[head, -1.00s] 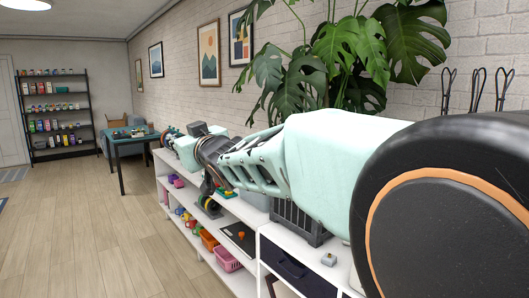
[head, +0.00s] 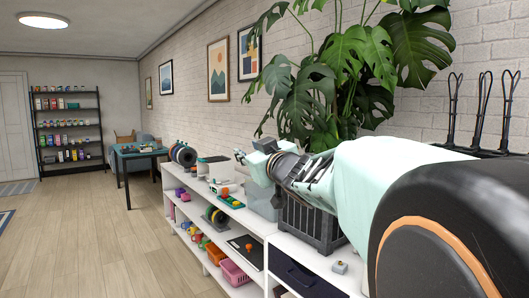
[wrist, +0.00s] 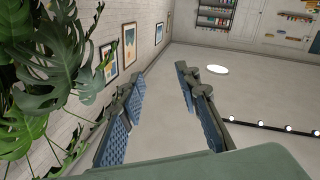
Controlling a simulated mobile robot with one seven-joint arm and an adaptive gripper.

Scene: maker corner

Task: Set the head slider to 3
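I cannot make out for certain a slider marked as the head slider. A small grey block with a knob (head: 340,267) sits on the near white shelf top. A black panel with a small orange part (head: 246,248) lies on the same shelf unit, farther off. A small green and red device (head: 230,199) stands beyond it. My gripper (head: 246,155) is in the air above the shelf unit, away from these things. In the wrist view my gripper (wrist: 156,78) is open, with nothing between its two blue-padded fingers; that view looks at wall and ceiling.
The white shelf unit (head: 262,226) runs along the brick wall. A dark slatted crate (head: 308,225) and a large leafy plant (head: 345,60) stand behind my arm. A clear bin (head: 262,200) is beside the crate. The wooden floor (head: 110,240) at left is free.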

